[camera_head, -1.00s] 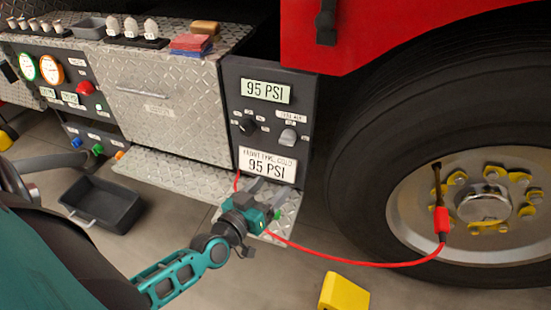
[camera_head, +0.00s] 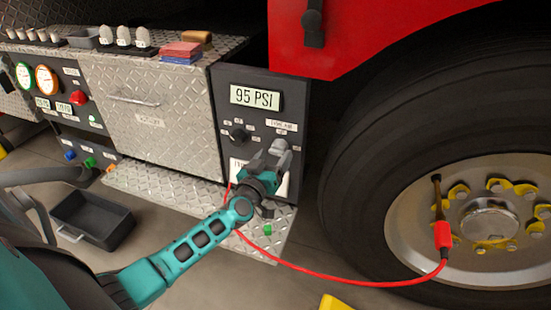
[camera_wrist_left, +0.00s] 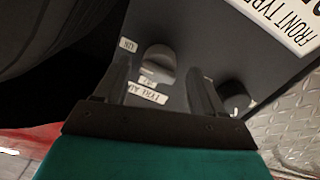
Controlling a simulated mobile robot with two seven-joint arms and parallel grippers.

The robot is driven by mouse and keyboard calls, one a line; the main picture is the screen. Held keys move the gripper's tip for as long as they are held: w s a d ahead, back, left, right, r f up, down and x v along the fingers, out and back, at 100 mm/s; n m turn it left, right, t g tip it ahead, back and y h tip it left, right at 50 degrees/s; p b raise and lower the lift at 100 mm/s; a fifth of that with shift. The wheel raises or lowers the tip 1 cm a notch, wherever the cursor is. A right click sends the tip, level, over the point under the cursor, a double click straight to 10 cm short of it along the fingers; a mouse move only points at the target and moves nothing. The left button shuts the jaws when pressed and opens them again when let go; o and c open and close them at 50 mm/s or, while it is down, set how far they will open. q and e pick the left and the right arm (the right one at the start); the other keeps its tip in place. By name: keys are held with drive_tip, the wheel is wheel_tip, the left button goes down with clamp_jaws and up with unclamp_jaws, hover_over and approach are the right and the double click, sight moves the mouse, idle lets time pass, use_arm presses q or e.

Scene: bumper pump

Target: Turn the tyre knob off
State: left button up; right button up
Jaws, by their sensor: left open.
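The grey tyre knob (camera_head: 281,145) is on the right side of the dark control panel, partly hidden by my left gripper. In the left wrist view the knob (camera_wrist_left: 159,60) shows between the finger ends, beside a white label that seems to read "TYRE AIR". My left gripper (camera_head: 270,155) is open in front of the panel, with its fingers on either side of the knob. I cannot tell whether they touch it. My right gripper is not in view.
A second, black knob (camera_head: 239,134) sits to the left, below a display (camera_head: 254,97) reading 95 PSI. A red hose (camera_head: 340,282) runs to the wheel (camera_head: 480,215). A diamond-plate step (camera_head: 150,190) lies below the panel, and a grey bin (camera_head: 92,222) stands on the floor.

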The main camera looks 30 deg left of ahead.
use_arm(q)
drive_tip(key=shift+w+a, duration=0.15)
drive_tip(key=shift+w, duration=0.75)
drive_tip(key=c, duration=1)
drive_tip(key=shift+o, duration=0.2)
